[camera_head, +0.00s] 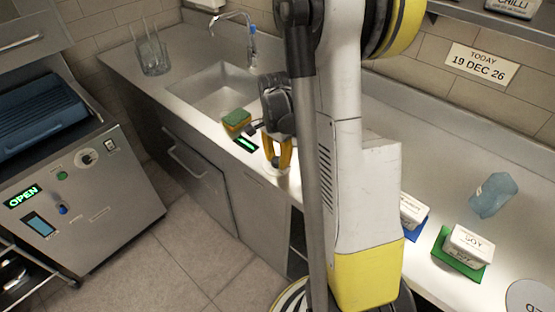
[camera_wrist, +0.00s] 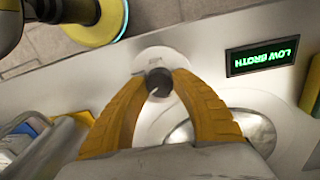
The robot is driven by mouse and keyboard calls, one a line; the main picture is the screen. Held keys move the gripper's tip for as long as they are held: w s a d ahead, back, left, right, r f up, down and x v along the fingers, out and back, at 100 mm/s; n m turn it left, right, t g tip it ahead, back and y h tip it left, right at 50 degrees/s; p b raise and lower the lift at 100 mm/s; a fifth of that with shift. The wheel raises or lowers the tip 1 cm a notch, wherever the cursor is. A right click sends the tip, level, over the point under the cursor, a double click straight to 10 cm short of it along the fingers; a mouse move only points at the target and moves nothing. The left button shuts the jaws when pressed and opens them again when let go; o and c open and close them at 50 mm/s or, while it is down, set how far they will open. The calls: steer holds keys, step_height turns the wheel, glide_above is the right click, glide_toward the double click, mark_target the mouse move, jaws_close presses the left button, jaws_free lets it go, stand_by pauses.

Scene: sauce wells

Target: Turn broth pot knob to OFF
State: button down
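The broth knob (camera_wrist: 158,82) is a small dark knob with a light pointer mark, on a round pale base on the steel counter front. Beside it a display (camera_wrist: 262,56) reads LOW BROTH, upside down in the wrist view; the display also shows green in the head view (camera_head: 246,144). My gripper (camera_wrist: 160,76) has its two yellow fingers on either side of the knob, their tips seeming to touch it. In the head view my gripper (camera_head: 278,160) points down at the counter edge. A round shiny metal piece (camera_wrist: 262,130) lies partly behind the right finger.
A green and yellow sponge (camera_head: 237,122) lies near the sink (camera_head: 215,88). A SOY container (camera_head: 468,245) on a green mat and a pale blue bottle (camera_head: 493,194) stand at right. A panel reading OPEN (camera_head: 24,196) is at left. The floor between is clear.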

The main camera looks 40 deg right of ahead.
steer(key=shift+n, duration=0.3)
steer(key=n, duration=0.5)
steer(key=shift+b, duration=0.4)
steer(key=n, duration=0.6)
steer(key=shift+h, duration=0.3)
steer(key=shift+n+b, duration=0.3)
steer(key=c, duration=1)
jaws_free()
steer(key=shift+w, duration=0.1)
